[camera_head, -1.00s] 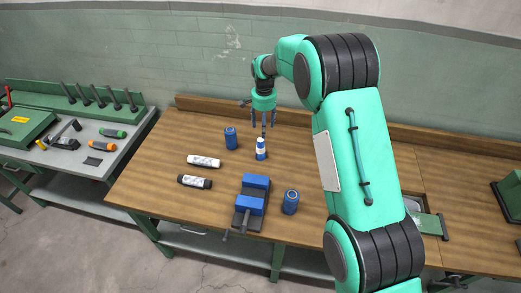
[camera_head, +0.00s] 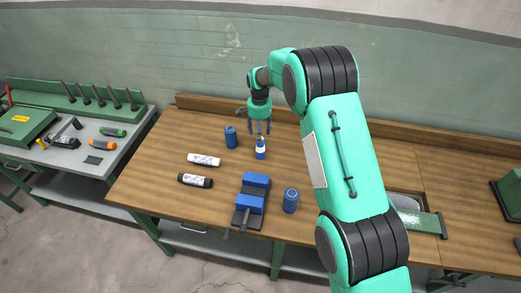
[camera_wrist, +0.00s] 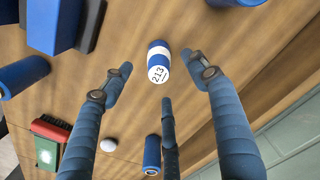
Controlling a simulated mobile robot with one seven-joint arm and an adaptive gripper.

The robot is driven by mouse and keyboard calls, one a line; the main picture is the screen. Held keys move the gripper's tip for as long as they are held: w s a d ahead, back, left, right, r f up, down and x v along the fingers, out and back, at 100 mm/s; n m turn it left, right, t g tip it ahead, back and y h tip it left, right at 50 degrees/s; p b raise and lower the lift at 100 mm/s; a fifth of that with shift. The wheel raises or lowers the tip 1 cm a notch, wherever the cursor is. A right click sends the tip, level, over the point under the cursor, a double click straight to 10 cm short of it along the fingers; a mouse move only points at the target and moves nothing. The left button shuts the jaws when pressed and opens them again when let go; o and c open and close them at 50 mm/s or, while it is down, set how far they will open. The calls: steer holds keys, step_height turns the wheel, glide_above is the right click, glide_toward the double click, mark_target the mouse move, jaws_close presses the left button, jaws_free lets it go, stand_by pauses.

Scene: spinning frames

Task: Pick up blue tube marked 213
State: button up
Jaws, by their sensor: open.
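The blue tube with a white band (camera_head: 260,149) stands on the wooden workbench. In the wrist view the tube (camera_wrist: 158,60) shows "213" on its white end, which faces the camera. My gripper (camera_head: 260,128) is open and empty just above it, fingers pointing down. In the wrist view my gripper's (camera_wrist: 160,76) three dark blue fingers are spread, with the tube seen between and beyond their tips. I see no finger clearly touching it.
A blue cylinder (camera_head: 231,137) stands left of the tube, another (camera_head: 291,201) at the front right. A blue vise (camera_head: 252,198) stands in front. A white tube (camera_head: 203,160) and a dark tube (camera_head: 194,181) lie at left. A wall rises behind the bench (camera_head: 150,160).

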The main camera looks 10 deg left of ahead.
mark_target(260, 149)
step_height(260, 149, down, 6)
steer(key=shift+r, duration=0.15)
stand_by(0.5)
steer(key=shift+d+f+p, duration=0.2)
steer(key=shift+f+p, duration=0.15)
steer(key=shift+f, duration=2.25)
steer(key=c, duration=1.2)
